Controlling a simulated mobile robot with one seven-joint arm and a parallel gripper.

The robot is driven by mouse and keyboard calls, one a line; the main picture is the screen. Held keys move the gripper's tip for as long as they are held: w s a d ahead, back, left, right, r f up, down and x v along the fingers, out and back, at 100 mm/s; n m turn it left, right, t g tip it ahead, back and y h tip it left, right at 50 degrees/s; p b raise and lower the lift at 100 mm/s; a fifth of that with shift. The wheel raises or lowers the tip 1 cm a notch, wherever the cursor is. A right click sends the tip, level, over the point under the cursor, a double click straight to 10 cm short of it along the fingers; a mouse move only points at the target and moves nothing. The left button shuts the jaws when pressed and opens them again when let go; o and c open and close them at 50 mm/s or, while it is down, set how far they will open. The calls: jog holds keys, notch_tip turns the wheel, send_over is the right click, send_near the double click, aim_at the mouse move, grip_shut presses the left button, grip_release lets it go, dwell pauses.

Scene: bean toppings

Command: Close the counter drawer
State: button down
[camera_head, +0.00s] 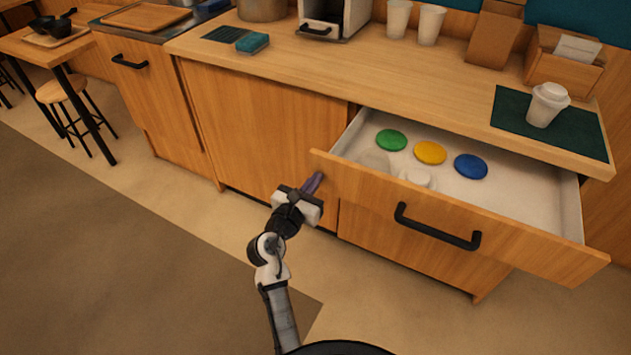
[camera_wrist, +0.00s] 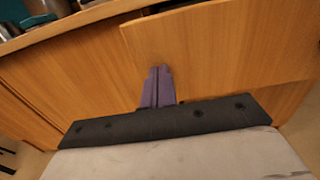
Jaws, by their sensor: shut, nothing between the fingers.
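The counter drawer (camera_head: 355,181) is pulled well out from under the countertop, with a wooden front and a black bar handle (camera_head: 437,228). Inside lie a green disc (camera_head: 391,140), a yellow disc (camera_head: 430,152), a blue disc (camera_head: 470,166) and whitish items partly hidden by the front. My gripper (camera_head: 313,182) is shut and empty, beside the left end of the drawer front. In the wrist view its purple fingers (camera_wrist: 158,86) are together, with the drawer front (camera_wrist: 225,50) above and to the right. I cannot tell whether they touch it.
The countertop (camera_head: 380,75) holds a sponge (camera_head: 252,42), paper cups (camera_head: 429,24), a wooden box (camera_head: 563,66) and a lidded cup (camera_head: 547,103) on a dark mat. A closed cabinet door (camera_head: 260,130) is left of the drawer. The floor in front is clear; a stool (camera_head: 68,105) stands far left.

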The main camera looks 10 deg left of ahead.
dwell(0.4)
jog(key=p, duration=0.2)
send_near(355, 124)
jog(key=x, duration=0.3)
jog(key=f+x, duration=0.1)
jog(key=x, duration=0.3)
jog(key=f+x, duration=0.1)
jog(key=x, duration=0.3)
jog(key=shift+w+a, duration=0.2)
jog(key=shift+a, duration=0.15)
jog(key=shift+w, duration=0.15)
jog(key=shift+d+r, duration=0.1)
jog(key=shift+r, duration=0.25)
